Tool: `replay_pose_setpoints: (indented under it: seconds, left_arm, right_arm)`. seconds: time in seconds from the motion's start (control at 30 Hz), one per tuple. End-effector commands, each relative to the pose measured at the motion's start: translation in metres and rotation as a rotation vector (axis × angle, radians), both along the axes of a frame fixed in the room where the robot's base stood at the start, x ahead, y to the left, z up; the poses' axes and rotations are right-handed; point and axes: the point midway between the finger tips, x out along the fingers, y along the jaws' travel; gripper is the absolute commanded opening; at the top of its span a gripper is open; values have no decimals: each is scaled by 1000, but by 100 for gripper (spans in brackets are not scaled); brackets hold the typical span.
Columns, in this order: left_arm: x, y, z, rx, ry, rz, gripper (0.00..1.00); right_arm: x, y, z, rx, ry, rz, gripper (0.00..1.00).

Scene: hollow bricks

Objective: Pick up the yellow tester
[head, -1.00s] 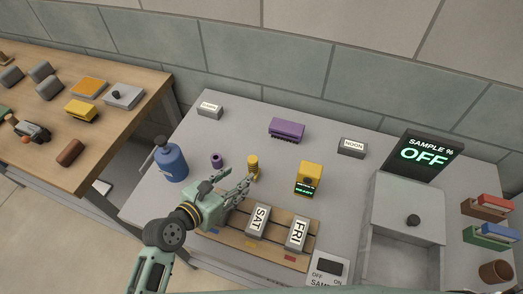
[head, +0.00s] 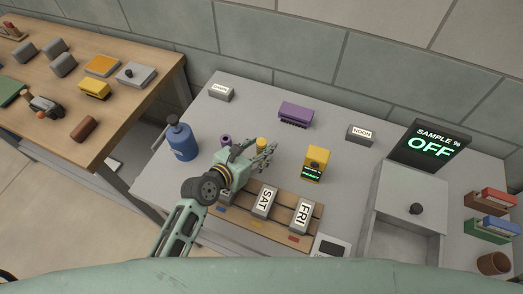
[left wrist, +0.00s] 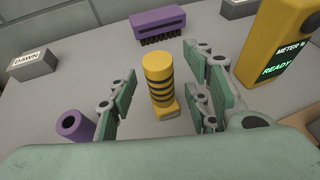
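A yellow cylinder with black rings (left wrist: 158,85) stands upright on the grey table, on a small yellow foot. In the head view only its top (head: 261,143) shows behind my left gripper (head: 268,157). In the left wrist view the open gripper's fingers (left wrist: 160,72) lie on either side of it, with gaps. A yellow meter (left wrist: 270,45) with a lit screen reading METER % and READY stands to the right; in the head view the meter (head: 316,164) is clear of the gripper. I cannot tell which one is called the tester. My right gripper is not in view.
A purple ring (left wrist: 74,126) stands close left of the fingers. A purple brush (head: 295,113) lies behind. A blue bottle (head: 182,141) stands left; a grey box with a knob (head: 415,209) is right.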

Motion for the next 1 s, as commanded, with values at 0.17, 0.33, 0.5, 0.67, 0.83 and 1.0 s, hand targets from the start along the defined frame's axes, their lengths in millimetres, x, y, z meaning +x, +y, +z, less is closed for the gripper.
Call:
replay_pose_setpoints:
  seconds: [0.17, 0.33, 0.5, 0.67, 0.83, 1.0]
  left_arm:
    - [0, 0, 0, 0, 0, 0, 30]
    - [0, 0, 0, 0, 0, 0, 16]
    - [0, 0, 0, 0, 0, 0, 1]
    - [0, 0, 1, -1, -2, 1, 0]
    - [0, 0, 6, -2, -3, 1, 0]
    - [0, 0, 34, -6, -4, 3, 0]
  right_arm:
    - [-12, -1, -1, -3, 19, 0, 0]
    - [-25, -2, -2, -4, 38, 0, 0]
    - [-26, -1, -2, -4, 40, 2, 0]
    - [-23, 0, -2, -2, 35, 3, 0]
    - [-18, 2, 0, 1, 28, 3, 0]
    - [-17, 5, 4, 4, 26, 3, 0]
